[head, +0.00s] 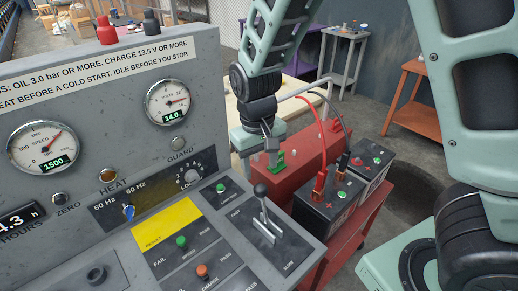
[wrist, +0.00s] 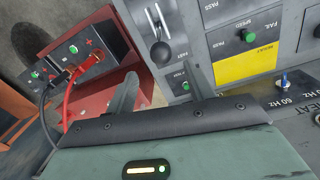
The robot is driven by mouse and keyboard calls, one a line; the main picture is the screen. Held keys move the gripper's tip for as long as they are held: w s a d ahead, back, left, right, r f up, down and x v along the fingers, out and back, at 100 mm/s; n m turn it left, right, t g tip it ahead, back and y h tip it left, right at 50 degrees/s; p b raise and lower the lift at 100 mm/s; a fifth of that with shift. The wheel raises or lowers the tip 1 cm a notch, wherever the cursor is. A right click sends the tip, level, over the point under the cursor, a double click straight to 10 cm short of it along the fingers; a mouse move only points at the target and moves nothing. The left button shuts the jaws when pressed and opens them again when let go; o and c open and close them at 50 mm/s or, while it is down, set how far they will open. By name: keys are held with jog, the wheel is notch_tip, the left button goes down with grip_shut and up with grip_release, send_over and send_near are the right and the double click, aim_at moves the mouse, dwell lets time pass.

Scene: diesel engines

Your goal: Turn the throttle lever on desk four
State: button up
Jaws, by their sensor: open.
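The throttle lever (head: 264,208) stands up from its slotted plate on the sloping desk panel, with a dark round knob on a metal stem. A word that looks like SLOW is by the near end of the slot. In the wrist view the lever (wrist: 158,46) is beyond my fingertips, its knob near the gap between them. My gripper (head: 270,146) is open and empty, behind the panel's right edge and apart from the lever. Its two fingers (wrist: 162,88) show in the wrist view. Whether this is desk four cannot be read.
Speed gauge (head: 43,147), volts gauge (head: 167,101), a yellow label (head: 167,226) and push buttons share the desk. Two batteries (head: 330,195) with red and black cables stand on a red stand (head: 342,240) to the right. An orange table (head: 413,110) is farther back.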

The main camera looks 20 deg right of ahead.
notch_tip(320, 180, up, 5)
jog(key=shift+a, duration=0.1)
dwell(0.6)
jog(key=s+a+f+n+b, duration=0.2)
jog(key=s+b, duration=0.1)
jog(key=s, duration=0.3)
jog(key=s+a+f+n+b, duration=0.1)
jog(key=s+f+n+b, duration=0.1)
jog(key=s, duration=0.5)
jog(key=s+a+f+n+y+b, duration=0.1)
jog(key=s+a+f+n+b, duration=0.1)
jog(key=s, duration=0.5)
jog(key=shift+a+f+b, duration=0.25)
jog(key=shift+a+b, duration=0.1)
jog(key=shift+b, duration=0.45)
dwell(2.9)
